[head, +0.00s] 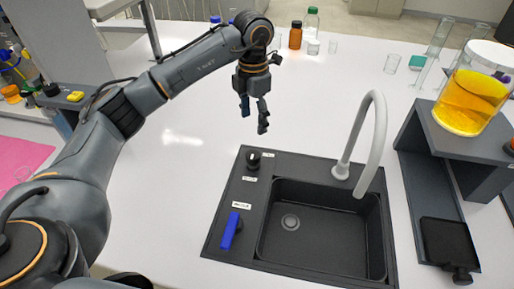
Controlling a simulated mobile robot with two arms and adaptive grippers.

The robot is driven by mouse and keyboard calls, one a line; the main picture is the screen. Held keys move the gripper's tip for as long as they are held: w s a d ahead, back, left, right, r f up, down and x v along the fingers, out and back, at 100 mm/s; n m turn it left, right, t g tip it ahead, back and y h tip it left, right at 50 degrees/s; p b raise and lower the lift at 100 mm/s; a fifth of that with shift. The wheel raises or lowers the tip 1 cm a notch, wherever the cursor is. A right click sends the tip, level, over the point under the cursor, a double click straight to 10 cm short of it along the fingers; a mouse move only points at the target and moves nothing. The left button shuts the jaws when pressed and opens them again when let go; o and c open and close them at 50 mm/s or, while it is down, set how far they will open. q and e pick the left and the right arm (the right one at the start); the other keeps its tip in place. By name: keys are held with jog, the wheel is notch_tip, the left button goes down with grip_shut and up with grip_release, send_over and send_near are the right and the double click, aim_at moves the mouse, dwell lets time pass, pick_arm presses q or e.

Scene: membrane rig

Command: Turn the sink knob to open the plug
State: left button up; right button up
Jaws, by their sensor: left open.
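The black sink (325,246) is set into the white counter, with a round drain (290,222) in its basin. A black knob (254,159) stands on the sink's left rim near the back, with small labels beside it. A blue lever (231,231) sits lower on the same rim, below another label. The label text is too small to read. My left gripper (254,115) hangs over the counter behind the knob, fingers pointing down, open and empty. It is apart from the knob. My right gripper does not show.
A tall grey faucet (368,145) arches over the sink's back right. Right of it, a dark stand (452,143) bears a vessel of yellow liquid (469,100). Bottles, including a brown one (295,36), and glassware stand at the back. The counter left of the sink is clear.

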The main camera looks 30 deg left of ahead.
pick_arm(q)
jog(key=p, duration=0.2)
send_over(253, 154)
jog(key=f, duration=0.5)
jog(key=shift+s, duration=0.25)
jog(key=f, duration=0.3)
jog(key=f+p, duration=0.1)
jog(key=f, duration=0.1)
jog(key=shift+w+f, duration=0.35)
jog(key=shift+f, duration=0.5)
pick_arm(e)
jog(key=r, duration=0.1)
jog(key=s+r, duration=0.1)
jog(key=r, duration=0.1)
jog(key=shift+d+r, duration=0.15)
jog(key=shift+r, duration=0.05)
pick_arm(q)
jog(key=c, duration=1.2)
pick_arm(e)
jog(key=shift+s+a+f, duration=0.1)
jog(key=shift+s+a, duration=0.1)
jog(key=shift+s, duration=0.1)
